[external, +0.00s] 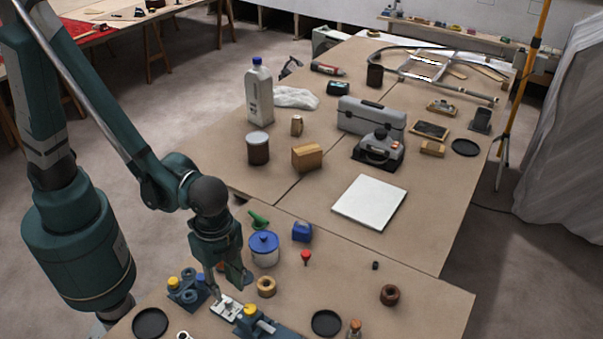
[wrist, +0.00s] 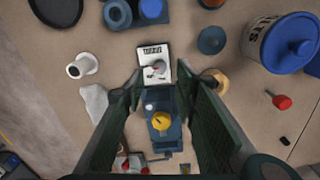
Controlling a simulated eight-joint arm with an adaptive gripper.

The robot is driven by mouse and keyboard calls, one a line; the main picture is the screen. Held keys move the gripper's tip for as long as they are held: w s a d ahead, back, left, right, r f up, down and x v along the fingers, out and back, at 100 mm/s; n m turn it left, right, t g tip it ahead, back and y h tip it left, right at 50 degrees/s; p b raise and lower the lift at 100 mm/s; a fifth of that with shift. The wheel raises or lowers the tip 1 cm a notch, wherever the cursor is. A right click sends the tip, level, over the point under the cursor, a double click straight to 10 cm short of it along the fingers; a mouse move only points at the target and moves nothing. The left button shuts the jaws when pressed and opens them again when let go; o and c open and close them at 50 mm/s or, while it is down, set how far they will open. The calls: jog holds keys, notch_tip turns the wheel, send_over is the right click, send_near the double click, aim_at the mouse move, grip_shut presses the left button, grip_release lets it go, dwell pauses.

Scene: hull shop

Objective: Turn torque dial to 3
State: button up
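A small white plate (external: 227,308) with dark marks lies on the near table beside a blue device (external: 268,325) with a yellow knob (external: 250,310). In the wrist view the white plate (wrist: 154,50) carries a small greyish knob with a reddish mark (wrist: 157,69). The yellow knob (wrist: 162,121) sits on the blue device below it. I cannot tell which knob is the torque dial, and its numbers are too small to read. My gripper (external: 229,286) points down above the plate. In the wrist view its fingers (wrist: 160,78) are apart, with nothing seen held between them.
A blue fixture (external: 187,292) stands left of the plate. A wooden ring (external: 266,287), a blue-lidded pot (external: 264,249), a red-topped item (external: 306,257) and black discs (external: 326,323) are nearby.

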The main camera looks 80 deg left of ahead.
aim_at(228, 301)
jog(key=shift+f+b, duration=0.55)
jog(key=shift+f, duration=2.4)
jog(key=shift+c, duration=0.7)
jog(key=c, duration=0.8)
